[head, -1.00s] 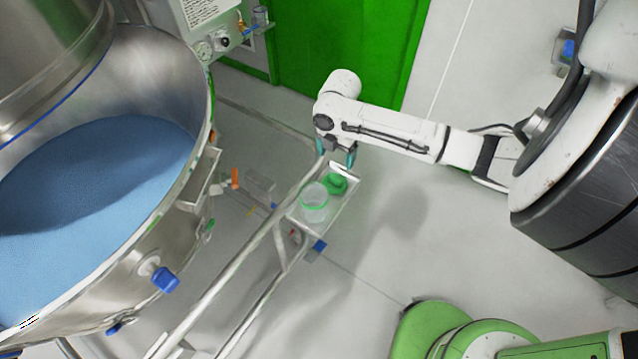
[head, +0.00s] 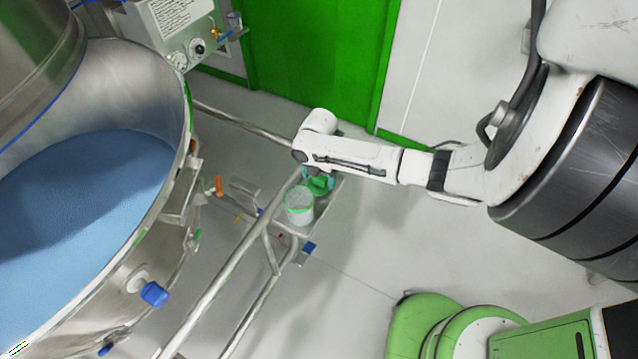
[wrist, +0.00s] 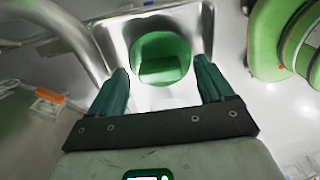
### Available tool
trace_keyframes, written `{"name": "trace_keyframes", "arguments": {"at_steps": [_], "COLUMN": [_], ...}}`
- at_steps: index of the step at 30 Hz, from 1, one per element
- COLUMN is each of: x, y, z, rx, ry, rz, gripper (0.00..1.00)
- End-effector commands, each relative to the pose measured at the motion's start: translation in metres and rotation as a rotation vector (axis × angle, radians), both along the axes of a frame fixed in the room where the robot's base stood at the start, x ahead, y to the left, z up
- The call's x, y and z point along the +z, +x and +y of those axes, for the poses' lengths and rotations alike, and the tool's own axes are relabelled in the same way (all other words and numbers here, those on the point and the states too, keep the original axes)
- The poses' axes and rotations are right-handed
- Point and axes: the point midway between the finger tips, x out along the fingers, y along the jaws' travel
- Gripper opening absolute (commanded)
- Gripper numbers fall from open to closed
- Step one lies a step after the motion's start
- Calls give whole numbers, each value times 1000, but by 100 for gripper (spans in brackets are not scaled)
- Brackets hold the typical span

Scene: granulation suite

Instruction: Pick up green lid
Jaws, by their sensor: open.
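The green lid (wrist: 161,58) lies on a small steel tray (wrist: 193,18) and shows whole in the wrist view, ahead of and between my fingertips. My gripper (wrist: 163,84) is open, with one teal finger on each side and nothing between the fingers. In the head view the lid (head: 320,185) is partly hidden under my wrist. A clear jar with a green rim (head: 299,206) stands beside the lid on the tray. I cannot tell whether the fingers touch the lid.
A large steel bowl (head: 172,80) with blue material (head: 80,195) fills the left. A tubular rail (head: 222,282) runs diagonally up to the tray. A green door (head: 310,60) is at the back.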

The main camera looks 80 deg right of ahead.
Motion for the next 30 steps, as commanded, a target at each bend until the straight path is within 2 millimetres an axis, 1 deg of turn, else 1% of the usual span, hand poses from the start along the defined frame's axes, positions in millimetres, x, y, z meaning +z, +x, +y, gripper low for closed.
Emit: {"name": "trace_keyframes", "arguments": {"at_steps": [7, 25, 26, 30], "x": [-1, -1, -1, -1], "y": [0, 0, 0, 0], "z": [0, 0, 0, 0], "rx": [-1, -1, -1, -1], "ry": [0, 0, -1, -1], "rz": [0, 0, 0, 0], "gripper": [80, 22, 21, 21]}}
